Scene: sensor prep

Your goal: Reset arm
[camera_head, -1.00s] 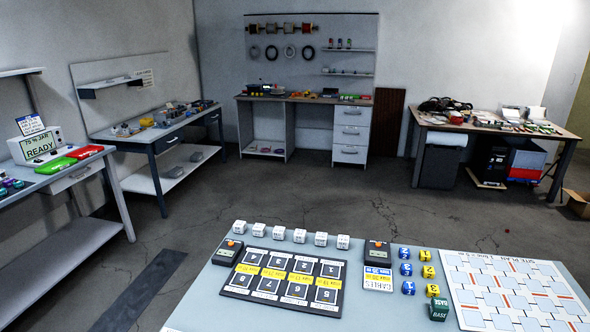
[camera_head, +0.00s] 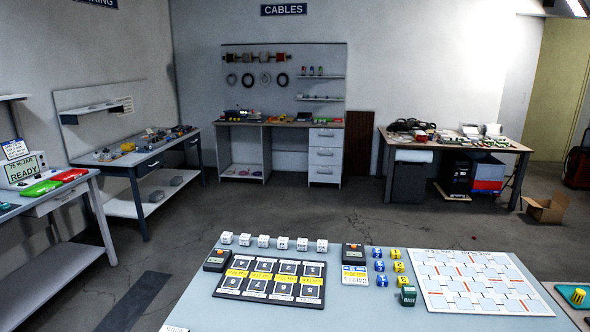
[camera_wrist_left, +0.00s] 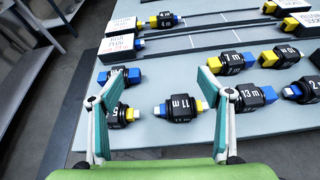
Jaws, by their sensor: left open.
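My left gripper (camera_wrist_left: 149,112) shows in the left wrist view with its two fingers spread wide and nothing between them. It is above a grey table (camera_wrist_left: 178,130) that bears several black cable pieces with blue, yellow or white ends. A piece marked 11 m (camera_wrist_left: 181,109) lies just beyond the gap between the fingers. A piece marked 13 m (camera_wrist_left: 247,97) lies by the right finger, and another (camera_wrist_left: 123,115) is partly hidden by the left finger. Neither gripper shows in the head view.
In the head view a near table (camera_head: 195,298) carries a numbered black board (camera_head: 270,278), white cubes, blue and yellow blocks and a site plan board (camera_head: 475,283). Benches stand along the walls, one with a CABLES sign (camera_head: 284,9) above. The floor (camera_head: 340,215) between is open.

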